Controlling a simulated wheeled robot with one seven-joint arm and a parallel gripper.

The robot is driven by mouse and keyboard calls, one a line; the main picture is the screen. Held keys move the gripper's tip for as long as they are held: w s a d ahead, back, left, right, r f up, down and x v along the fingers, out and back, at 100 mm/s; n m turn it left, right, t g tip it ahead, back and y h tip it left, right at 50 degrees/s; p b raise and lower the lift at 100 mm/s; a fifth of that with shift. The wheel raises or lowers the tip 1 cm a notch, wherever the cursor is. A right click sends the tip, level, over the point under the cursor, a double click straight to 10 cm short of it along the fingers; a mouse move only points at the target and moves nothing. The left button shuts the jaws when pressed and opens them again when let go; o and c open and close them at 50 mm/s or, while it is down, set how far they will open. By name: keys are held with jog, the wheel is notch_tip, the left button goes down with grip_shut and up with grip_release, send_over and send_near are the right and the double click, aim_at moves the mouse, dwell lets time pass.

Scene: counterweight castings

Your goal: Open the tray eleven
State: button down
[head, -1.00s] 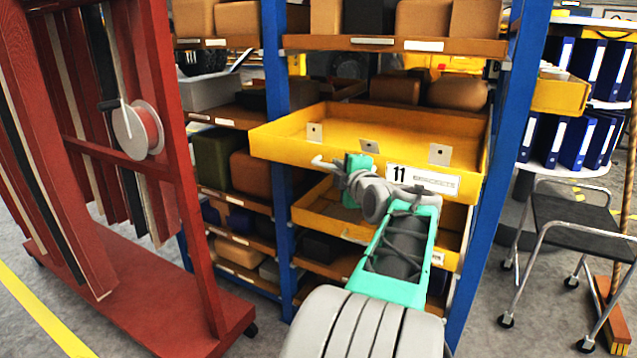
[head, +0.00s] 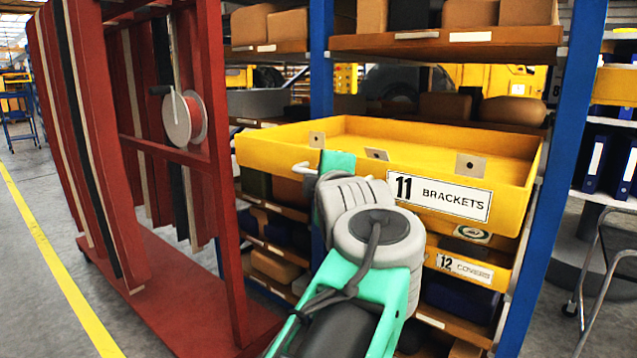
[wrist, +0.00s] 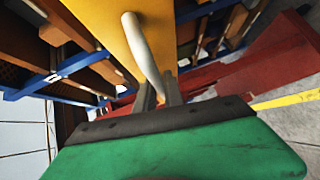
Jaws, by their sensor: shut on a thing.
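The yellow tray eleven (head: 350,158), labelled "11 BRACKETS", stands out from the blue-posted shelf in the head view. Its inside shows from above at the back, and three small grey plates with holes show along its front rim. A pale bar handle (head: 303,168) sits at the left of its front; it also shows in the wrist view (wrist: 139,40). My gripper (wrist: 160,92) is shut on this handle, with its fingers at the handle's near end. In the head view my wrist partly hides the gripper and the tray's front.
Yellow tray twelve (head: 490,273), labelled "COVERS", is just below tray eleven. A red rack (head: 215,240) with a cable reel (head: 184,118) stands close on the left. Open floor lies beyond a yellow line at far left.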

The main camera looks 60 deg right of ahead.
jog(key=shift+f, duration=0.1)
jog(key=c, duration=1.5)
grip_release()
jog(key=shift+o, duration=0.2)
jog(key=shift+a, duration=0.1)
jog(key=p+v, duration=0.1)
jog(key=v, duration=0.6)
jog(key=shift+s+a+p, duration=0.25)
jog(key=shift+a+p, duration=0.05)
jog(key=shift+p, duration=0.05)
